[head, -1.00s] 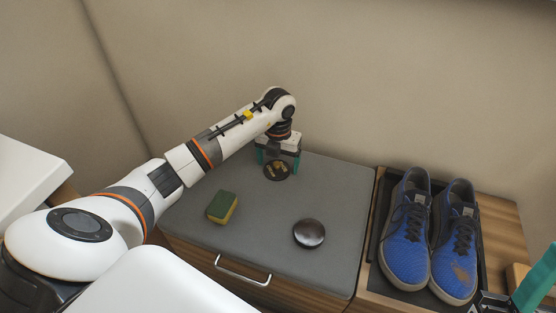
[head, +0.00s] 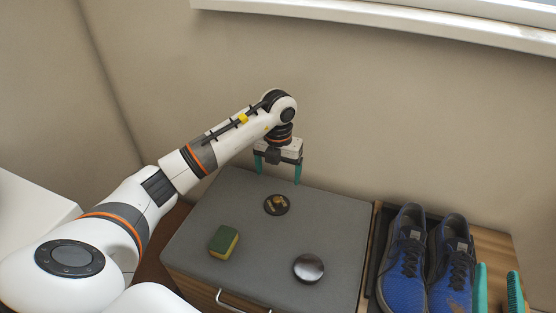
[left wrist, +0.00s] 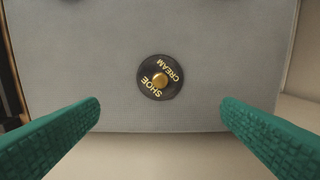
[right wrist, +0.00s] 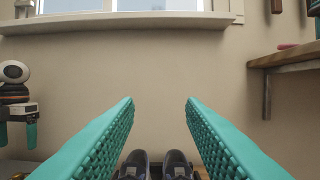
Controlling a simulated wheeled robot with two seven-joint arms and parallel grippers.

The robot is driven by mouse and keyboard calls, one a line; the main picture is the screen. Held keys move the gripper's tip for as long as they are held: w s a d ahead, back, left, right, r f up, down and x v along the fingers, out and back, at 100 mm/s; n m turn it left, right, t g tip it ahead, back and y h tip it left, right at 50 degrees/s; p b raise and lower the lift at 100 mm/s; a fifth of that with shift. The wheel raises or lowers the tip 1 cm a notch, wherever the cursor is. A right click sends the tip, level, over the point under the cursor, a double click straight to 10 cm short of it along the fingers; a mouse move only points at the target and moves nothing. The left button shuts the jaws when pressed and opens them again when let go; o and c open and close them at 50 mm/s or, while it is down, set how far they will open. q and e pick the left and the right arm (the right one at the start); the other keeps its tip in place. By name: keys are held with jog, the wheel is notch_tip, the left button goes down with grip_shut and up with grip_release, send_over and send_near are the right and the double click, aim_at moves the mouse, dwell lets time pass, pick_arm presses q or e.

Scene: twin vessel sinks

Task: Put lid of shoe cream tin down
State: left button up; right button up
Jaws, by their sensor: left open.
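The shoe cream lid (head: 268,208), a black disc with gold lettering and a gold knob, lies flat on the grey mat (head: 325,220), knob up. In the left wrist view the lid (left wrist: 149,91) reads SHOE CREAM. My left gripper (head: 278,173) is open and empty, above and behind the lid, apart from it. A round, shiny dark thing (head: 308,268), perhaps the tin, sits nearer the front of the mat. My right gripper (head: 498,290) is open over the shoe area; its fingers (right wrist: 160,125) stand apart with nothing between them.
A green and yellow sponge (head: 223,241) lies left on the mat. Blue shoes (head: 405,270) stand in a dark tray at the right. The wall (head: 400,130) rises close behind the mat, with a window sill (head: 400,27) above. The mat's middle is clear.

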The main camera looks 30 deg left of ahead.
pick_arm(q)
jog(key=s+d+m+h, duration=0.25)
jog(key=d+h, duration=0.25)
jog(key=d, duration=0.6)
jog(key=s+d+m+h, duration=0.1)
jog(key=s+d+h, duration=0.35)
jog(key=d, duration=0.65)
jog(key=s+d+r+n+t+h, duration=0.2)
jog(key=d+r+n+t+h, duration=0.2)
jog(key=r+h, duration=0.3)
jog(key=s+d+r+n+t+h, duration=0.3)
jog(key=r+n+t+h, duration=0.15)
jog(key=r, duration=0.45)
jog(key=a+f+n+t+y, duration=0.3)
jog(key=a+n+t+y, duration=0.2)
jog(key=n+y, duration=0.3)
jog(key=a+f+n+t+y, duration=0.3)
jog(key=n+y, duration=0.5)
jog(key=n, duration=0.9)
jog(key=a+t, duration=0.1)
jog(key=a, duration=0.1)
jog(key=shift+s+a+n+t, duration=0.3)
jog(key=shift+s+a+t, duration=0.05)
pick_arm(e)
notch_tip(320, 180, down, 2)
jog(key=shift+w+d+f+g, duration=0.1)
jog(key=shift+d+f+g, duration=0.1)
jog(key=shift+g, duration=0.7)
